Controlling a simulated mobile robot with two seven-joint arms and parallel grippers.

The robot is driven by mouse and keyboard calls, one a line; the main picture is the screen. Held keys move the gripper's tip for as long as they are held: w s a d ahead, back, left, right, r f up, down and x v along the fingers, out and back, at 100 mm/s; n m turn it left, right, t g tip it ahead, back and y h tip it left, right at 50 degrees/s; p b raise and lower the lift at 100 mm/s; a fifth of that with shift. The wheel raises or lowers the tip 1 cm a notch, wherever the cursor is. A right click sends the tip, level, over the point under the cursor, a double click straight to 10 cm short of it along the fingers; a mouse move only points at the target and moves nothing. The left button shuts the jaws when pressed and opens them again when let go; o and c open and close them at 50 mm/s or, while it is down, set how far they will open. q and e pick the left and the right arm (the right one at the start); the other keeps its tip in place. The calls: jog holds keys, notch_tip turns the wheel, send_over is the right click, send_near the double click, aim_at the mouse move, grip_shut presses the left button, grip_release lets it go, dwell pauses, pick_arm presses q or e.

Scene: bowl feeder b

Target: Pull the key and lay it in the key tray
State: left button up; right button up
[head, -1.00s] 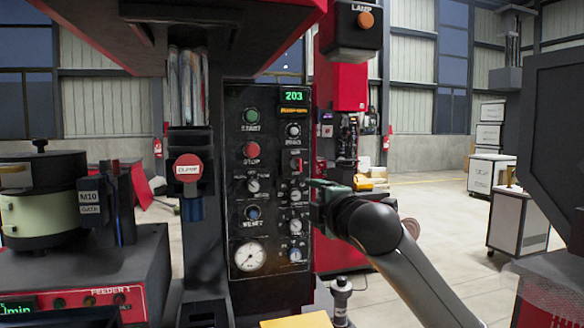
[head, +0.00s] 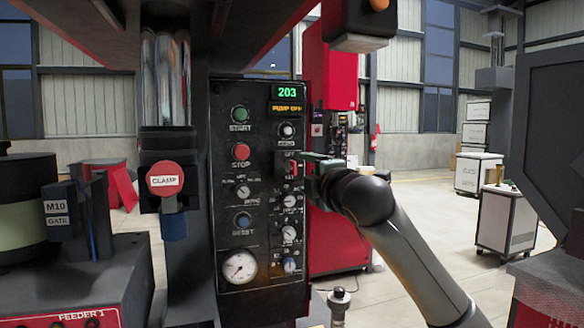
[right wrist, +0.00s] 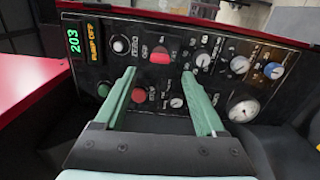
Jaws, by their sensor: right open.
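The key appears to be a small red piece (head: 292,168) standing out from the black control panel (head: 262,113). In the right wrist view the red key (right wrist: 160,56) lies ahead, between the lines of my two green fingers. My right gripper (head: 308,159) is just right of the key in the head view. In the right wrist view its fingers (right wrist: 159,73) are spread apart with nothing held between them. I cannot make out the key tray in either view. My left gripper is not in view.
Around the key the panel carries several knobs, a red stop button (head: 241,152), a green start button (head: 240,113) and a gauge (head: 239,267). A red clamp button (head: 165,179) stands left of the panel. A lamp box (head: 362,22) hangs above my right arm.

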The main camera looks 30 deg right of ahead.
aim_at(295, 169)
jog(key=x, duration=0.3)
jog(key=shift+w+d+p, duration=0.1)
jog(key=shift+w+p, duration=0.25)
jog(key=shift+w, duration=0.05)
jog(key=p+x, duration=0.3)
jog(key=shift+r, duration=0.2)
jog(key=shift+w+f+p, duration=0.15)
jog(key=shift+w+p, duration=0.15)
jog(key=shift+w, duration=0.15)
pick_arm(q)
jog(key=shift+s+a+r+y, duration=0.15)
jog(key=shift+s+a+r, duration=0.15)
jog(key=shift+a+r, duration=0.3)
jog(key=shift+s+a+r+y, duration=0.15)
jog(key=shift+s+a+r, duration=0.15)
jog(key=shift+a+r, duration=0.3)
pick_arm(e)
jog(key=shift+w+d+f, duration=0.1)
jog(key=shift+w, duration=0.05)
pick_arm(q)
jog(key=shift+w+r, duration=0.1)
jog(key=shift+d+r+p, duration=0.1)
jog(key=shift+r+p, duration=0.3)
jog(key=shift+p, duration=0.05)
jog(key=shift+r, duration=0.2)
pick_arm(e)
jog(key=shift+p, duration=0.35)
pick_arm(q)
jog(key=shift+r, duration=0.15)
